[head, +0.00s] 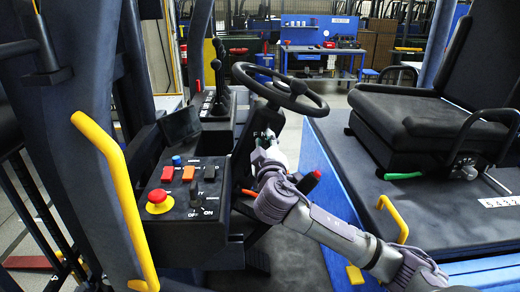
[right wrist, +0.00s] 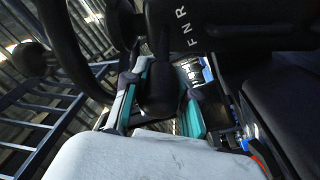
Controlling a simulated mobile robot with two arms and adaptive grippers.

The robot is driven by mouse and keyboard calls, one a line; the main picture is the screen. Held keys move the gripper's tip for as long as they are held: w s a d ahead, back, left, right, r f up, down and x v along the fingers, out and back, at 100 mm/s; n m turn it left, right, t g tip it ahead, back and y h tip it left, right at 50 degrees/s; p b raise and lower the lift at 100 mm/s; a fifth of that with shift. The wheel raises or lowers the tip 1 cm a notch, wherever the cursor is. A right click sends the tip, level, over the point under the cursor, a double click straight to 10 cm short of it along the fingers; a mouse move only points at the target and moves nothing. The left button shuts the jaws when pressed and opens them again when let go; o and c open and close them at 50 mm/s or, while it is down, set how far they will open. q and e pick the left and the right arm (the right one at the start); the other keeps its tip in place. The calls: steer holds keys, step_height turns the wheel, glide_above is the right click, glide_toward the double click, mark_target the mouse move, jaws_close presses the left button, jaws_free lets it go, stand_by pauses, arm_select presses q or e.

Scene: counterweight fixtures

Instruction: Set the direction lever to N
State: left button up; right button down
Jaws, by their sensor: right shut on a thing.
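The direction lever (right wrist: 160,75) is a black handle with a rounded end, on the steering column under the wheel. White letters F, N and R (right wrist: 185,28) are marked on the black column housing (right wrist: 235,22) beside it in the right wrist view. My right gripper (right wrist: 163,108) has its two teal-padded fingers on either side of the lever's end and is shut on it. In the head view my right gripper (head: 264,142) reaches the column below the steering wheel and mostly hides the lever. I cannot tell which letter the lever points at. My left gripper is not in view.
The steering wheel (head: 279,88) is just above my right gripper. A control panel (head: 193,190) with a red emergency button (head: 158,200) stands to the left. A red-topped lever (head: 308,182) is close to my right wrist. The seat (head: 425,115) is at the right.

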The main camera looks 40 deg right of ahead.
steer(key=c, duration=0.9)
jaws_free()
